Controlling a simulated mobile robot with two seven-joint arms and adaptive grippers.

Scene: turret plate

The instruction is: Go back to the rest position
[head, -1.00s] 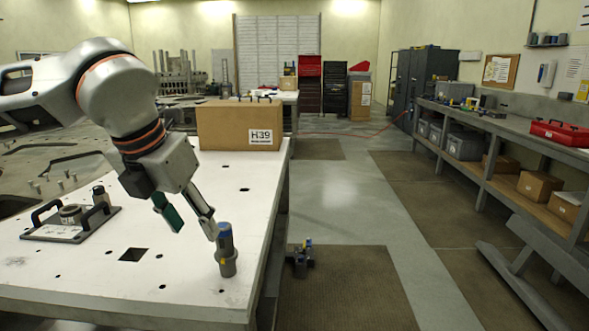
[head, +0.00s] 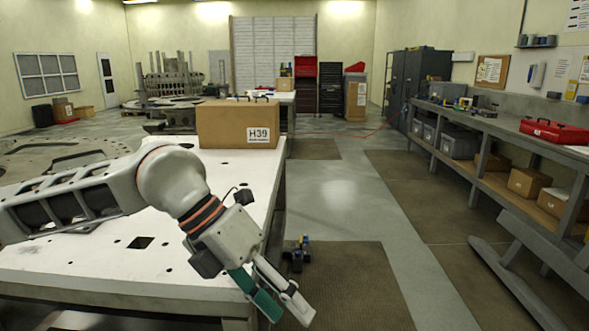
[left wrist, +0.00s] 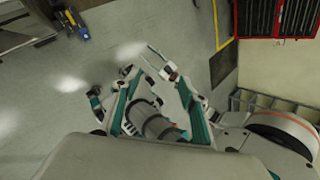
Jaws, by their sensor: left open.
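My left gripper (head: 287,318) hangs in the head view just past the table's front right corner, with its fingers apart and pointing down and right. Its teal-lined fingers also show in the left wrist view (left wrist: 158,95). No blue-topped grey peg is visible in the head view now. I cannot make out my right gripper.
A cardboard box (head: 222,128) marked H39 stands at the table's far end. A small dark and blue item (head: 297,254) lies on the floor mat. A workbench (head: 480,118) with a red toolbox (head: 555,132) runs along the right. The aisle floor (head: 335,190) is clear.

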